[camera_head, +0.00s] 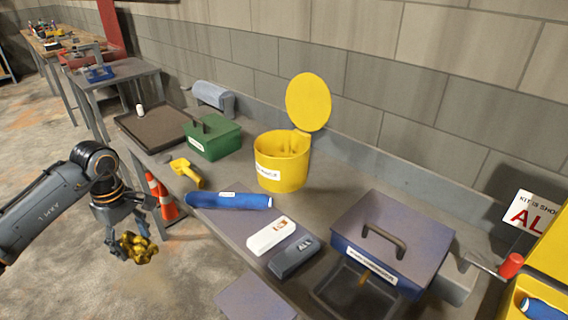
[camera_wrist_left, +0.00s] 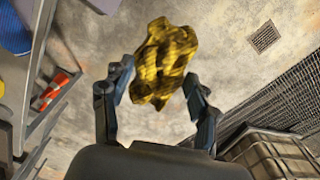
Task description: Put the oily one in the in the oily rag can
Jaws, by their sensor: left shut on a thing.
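My left gripper (camera_head: 128,226) is shut on a crumpled yellow rag with dark stains (camera_head: 139,248). It holds the rag out over the floor, to the left of the bench. In the left wrist view the rag (camera_wrist_left: 163,65) sits between the fingertips (camera_wrist_left: 160,88). The yellow can (camera_head: 282,165) stands on the bench, with its round lid (camera_head: 308,101) raised at the back. The label on the can is too small to read surely. My right gripper is not in view.
On the bench (camera_head: 232,232) are a blue roll (camera_head: 228,201), a yellow tool (camera_head: 187,173), a green box (camera_head: 212,138), white and grey cases, and a large blue-grey box (camera_head: 391,240). An orange cone (camera_head: 165,201) stands on the floor near my left arm.

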